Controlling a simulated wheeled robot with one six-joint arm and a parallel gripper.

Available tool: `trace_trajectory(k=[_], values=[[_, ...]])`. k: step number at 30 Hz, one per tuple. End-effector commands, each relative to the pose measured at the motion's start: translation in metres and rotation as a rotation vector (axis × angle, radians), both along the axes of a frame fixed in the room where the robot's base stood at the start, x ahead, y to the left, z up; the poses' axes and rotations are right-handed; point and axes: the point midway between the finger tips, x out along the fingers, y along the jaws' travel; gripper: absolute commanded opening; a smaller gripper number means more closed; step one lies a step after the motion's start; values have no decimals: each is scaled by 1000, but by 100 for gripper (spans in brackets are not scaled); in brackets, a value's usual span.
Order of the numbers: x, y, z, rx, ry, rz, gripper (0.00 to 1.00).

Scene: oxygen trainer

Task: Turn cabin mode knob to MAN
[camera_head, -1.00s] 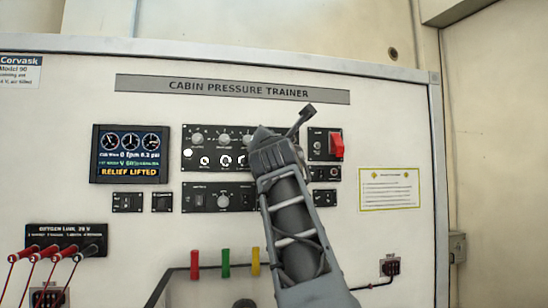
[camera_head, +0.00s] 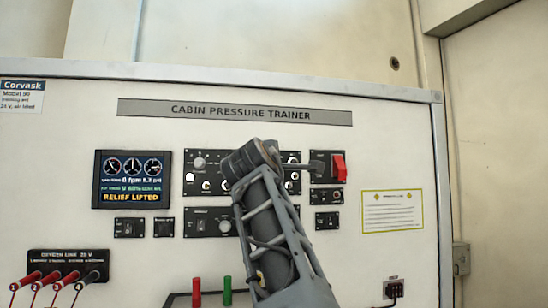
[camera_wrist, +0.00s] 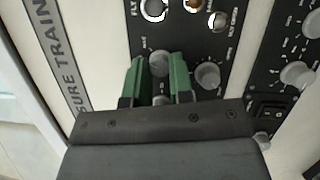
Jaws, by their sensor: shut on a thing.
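In the wrist view, my gripper (camera_wrist: 158,68) has its two green fingers on either side of a round grey knob (camera_wrist: 159,62) on the dark panel, and is shut on it. The small lettering by this knob is too blurred to read, so I cannot tell its name or setting. A second grey knob (camera_wrist: 208,75) sits just to the right, clear of the fingers. In the head view, my arm covers the middle of the upper control panel (camera_head: 200,185), hiding the held knob and my fingertips.
A red guarded switch (camera_head: 338,166) is close to the right of my wrist. A display (camera_head: 131,179) reads RELIEF LIFTED. Red-handled levers (camera_head: 62,282) stand at lower left. More knobs, such as one at the right (camera_wrist: 297,74), are near the gripper in the wrist view.

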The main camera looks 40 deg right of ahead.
Motion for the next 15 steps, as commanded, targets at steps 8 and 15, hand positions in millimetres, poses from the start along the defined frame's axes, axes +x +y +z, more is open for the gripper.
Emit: trace_trajectory(k=[8,15], values=[[1,0,3,207,-93,-2,0],[1,0,2,328,-151,-2,0]])
